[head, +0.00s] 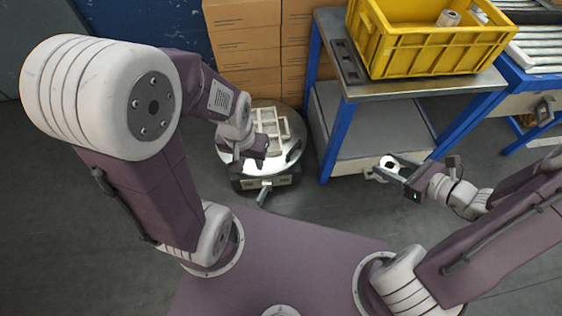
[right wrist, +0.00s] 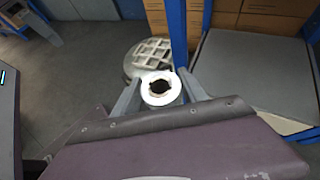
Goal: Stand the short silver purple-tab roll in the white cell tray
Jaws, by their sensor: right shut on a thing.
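A short pale roll (head: 389,163) with a dark round core is held between the fingers of my right gripper (head: 391,168). In the right wrist view the roll (right wrist: 161,89) sits end-on between the two fingers; no purple tab can be made out. The white cell tray (head: 283,128) lies on a round silver stand, partly hidden by my left arm; the tray (right wrist: 152,52) also shows beyond the roll in the right wrist view. The roll is apart from the tray, to its right in the head view. My left gripper (head: 279,172) has its fingers spread at the stand's near edge.
A blue-framed cart (head: 342,130) with a grey lower shelf stands between the stand and my right gripper. A yellow crate (head: 430,48) on its top holds a roll (head: 448,18). Stacked cardboard boxes (head: 245,45) are behind the stand. A blue conveyor bench (head: 520,85) is at right.

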